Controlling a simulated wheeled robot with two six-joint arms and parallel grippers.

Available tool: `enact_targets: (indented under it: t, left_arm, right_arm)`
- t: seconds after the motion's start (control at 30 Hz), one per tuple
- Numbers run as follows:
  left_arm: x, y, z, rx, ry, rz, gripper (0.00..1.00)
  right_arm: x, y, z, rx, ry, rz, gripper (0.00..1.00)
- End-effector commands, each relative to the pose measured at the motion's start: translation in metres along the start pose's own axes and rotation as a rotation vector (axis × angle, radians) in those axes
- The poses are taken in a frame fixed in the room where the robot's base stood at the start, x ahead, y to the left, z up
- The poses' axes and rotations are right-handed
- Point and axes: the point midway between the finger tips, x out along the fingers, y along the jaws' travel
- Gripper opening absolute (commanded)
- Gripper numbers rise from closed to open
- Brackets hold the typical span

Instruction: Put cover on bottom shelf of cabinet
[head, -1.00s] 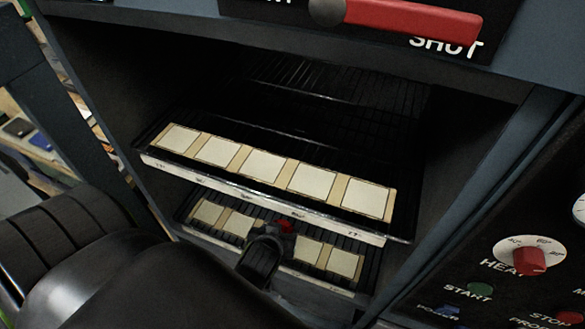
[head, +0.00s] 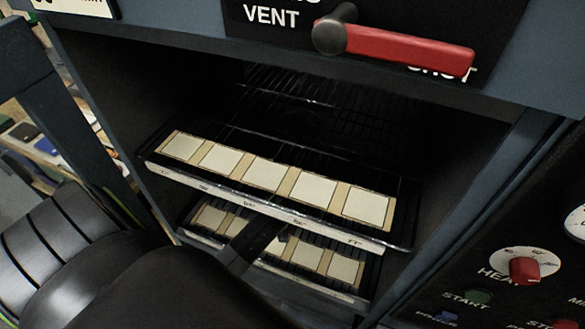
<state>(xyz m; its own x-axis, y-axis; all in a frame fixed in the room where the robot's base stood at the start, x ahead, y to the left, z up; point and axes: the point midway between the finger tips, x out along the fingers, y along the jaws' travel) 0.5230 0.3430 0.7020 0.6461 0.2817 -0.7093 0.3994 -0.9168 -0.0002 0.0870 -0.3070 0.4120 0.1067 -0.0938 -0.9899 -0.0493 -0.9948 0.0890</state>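The cabinet (head: 95,75) stands open, with wire shelves inside. A long tan strip with several cream squares (head: 265,174), perhaps a cover, lies on the upper tray (head: 250,205). A similar strip (head: 309,254) lies on the bottom shelf (head: 366,278), below and partly under the upper tray's front edge. My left arm comes in from the lower left, and my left gripper (head: 252,240) reaches over the middle of the lower strip, hiding part of it. Its fingertips are dark and partly hidden, so I cannot tell whether it touches or holds the strip. My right gripper is out of view.
A red lever (head: 410,49) sits above the opening, near the word VENT. A control panel with a red heat knob (head: 524,270) and buttons is at the right. The gap between the two shelves is narrow.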

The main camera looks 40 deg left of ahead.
Motion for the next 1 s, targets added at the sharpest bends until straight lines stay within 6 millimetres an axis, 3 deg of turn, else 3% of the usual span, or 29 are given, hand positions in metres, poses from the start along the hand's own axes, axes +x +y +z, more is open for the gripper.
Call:
enact_targets:
  t: [0.47, 0.5, 0.63, 1.0]
  left_arm:
    - [0.0086, 0.0010, 0.0074, 0.000, 0.005, 0.003, 0.35]
    - [0.0082, 0.0008, 0.0075, 0.000, 0.003, 0.002, 0.68]
    - [0.0079, 0.0008, 0.0074, 0.000, 0.003, 0.002, 0.85]
    - [0.0048, 0.0006, 0.0060, 0.000, 0.002, 0.002, 0.86]
  right_arm:
    - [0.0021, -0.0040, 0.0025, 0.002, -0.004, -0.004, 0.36]
    - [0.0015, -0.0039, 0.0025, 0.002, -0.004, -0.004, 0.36]
    - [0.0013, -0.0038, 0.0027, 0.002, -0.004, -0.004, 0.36]
    - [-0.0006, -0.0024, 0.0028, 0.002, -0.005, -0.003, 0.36]
